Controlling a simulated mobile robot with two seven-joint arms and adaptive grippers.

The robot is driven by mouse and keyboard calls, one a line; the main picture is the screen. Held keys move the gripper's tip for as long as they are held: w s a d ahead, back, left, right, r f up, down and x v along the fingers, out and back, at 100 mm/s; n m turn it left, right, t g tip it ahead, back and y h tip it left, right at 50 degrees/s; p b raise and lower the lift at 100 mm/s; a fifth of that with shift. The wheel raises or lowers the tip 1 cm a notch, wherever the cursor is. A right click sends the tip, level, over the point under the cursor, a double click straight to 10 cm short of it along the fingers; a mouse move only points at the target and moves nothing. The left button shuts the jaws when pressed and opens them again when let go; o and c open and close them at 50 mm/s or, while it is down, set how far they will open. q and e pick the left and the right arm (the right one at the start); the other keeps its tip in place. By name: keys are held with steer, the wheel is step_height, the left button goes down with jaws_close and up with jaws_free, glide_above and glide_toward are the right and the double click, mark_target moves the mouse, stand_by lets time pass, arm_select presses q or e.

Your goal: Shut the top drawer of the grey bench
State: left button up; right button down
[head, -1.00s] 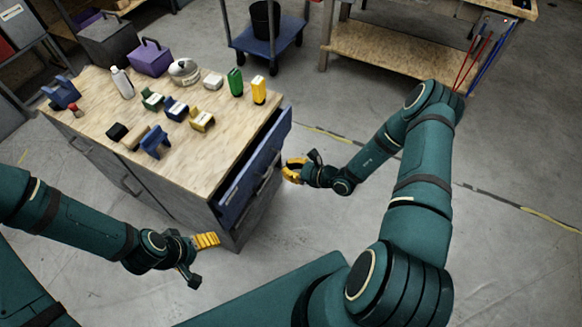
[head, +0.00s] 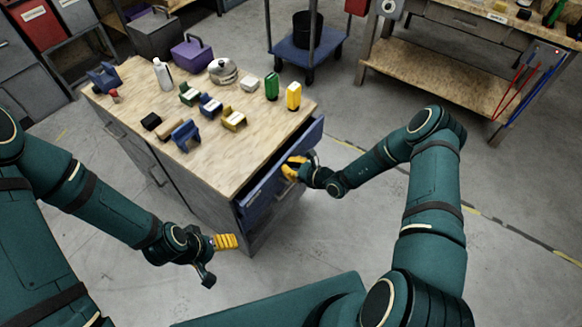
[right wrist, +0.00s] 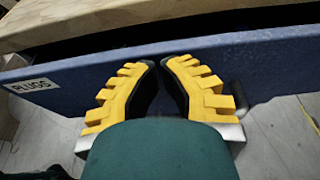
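The grey bench (head: 180,180) has a wooden top and stands left of centre in the head view. Its top drawer (head: 256,207) has a blue front and stands partly open, with a dark gap under the bench top. The drawer front fills the width of the right wrist view (right wrist: 270,65), with a "PLUGS" label at left. My right gripper (head: 292,168) is at the drawer front. In the right wrist view its yellow fingers (right wrist: 162,62) are drawn together, empty, with tips against or just before the front. My left gripper (head: 227,241) is beside the bench's near corner, its opening unclear.
On the bench top are several items, including a purple box (head: 191,54), a white bottle (head: 162,74) and a yellow container (head: 293,96). A blue cart (head: 307,47) and a workbench (head: 440,75) stand behind. The floor at right is clear.

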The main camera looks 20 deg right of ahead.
steer(key=w+a, duration=0.1)
steer(key=w, duration=0.1)
steer(key=w+a+b, duration=0.1)
steer(key=a, duration=0.1)
steer(key=shift+w+f, duration=0.1)
steer(key=shift+w, duration=0.35)
arm_select(q)
steer(key=shift+f, duration=0.4)
